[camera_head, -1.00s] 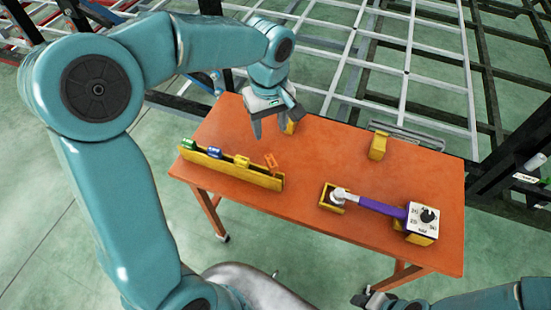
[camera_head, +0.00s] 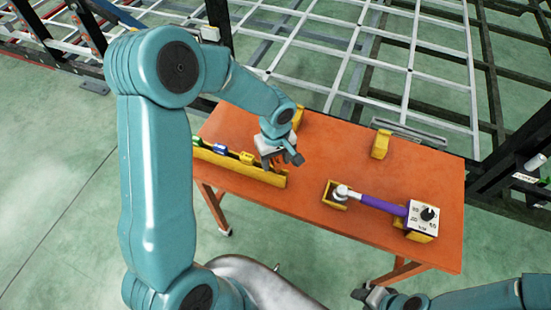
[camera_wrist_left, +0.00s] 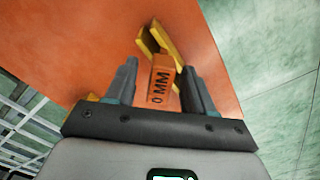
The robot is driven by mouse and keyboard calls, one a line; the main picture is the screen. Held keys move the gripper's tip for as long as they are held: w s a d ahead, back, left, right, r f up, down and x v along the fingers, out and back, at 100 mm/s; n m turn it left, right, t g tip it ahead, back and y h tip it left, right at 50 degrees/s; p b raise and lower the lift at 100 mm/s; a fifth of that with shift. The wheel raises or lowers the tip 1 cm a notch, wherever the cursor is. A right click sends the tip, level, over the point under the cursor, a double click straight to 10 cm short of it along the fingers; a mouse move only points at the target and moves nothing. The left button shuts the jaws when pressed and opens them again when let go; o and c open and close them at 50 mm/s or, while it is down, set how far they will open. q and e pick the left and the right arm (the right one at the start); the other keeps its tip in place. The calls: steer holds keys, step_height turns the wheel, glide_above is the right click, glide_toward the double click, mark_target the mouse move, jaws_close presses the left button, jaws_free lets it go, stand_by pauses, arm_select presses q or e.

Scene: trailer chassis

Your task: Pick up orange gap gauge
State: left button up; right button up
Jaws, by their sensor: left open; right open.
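The orange gap gauge (camera_wrist_left: 162,82) stands in the end of a yellow rack (camera_head: 240,169). In the left wrist view it shows dark lettering that ends in "MM" and lies between the two open fingers of my left gripper (camera_wrist_left: 160,88). A gap shows on its left side; contact on its right is hard to tell. In the head view my left gripper (camera_head: 278,160) is at the right end of the rack and mostly hides the gauge. My right gripper (camera_head: 372,296) is open and empty below the table's front edge.
A green gauge (camera_head: 198,142), a blue gauge (camera_head: 221,149) and a yellow gauge (camera_head: 247,157) stand in the same rack. A purple-handled tool (camera_head: 380,204) lies on yellow supports to the right on the orange table (camera_head: 330,240). A yellow block (camera_head: 381,144) stands at the back.

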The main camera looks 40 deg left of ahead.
arm_select(q)
steer(key=shift+s+r, duration=0.1)
steer(key=shift+c, duration=1)
steer(key=shift+d, duration=0.1)
jaws_close()
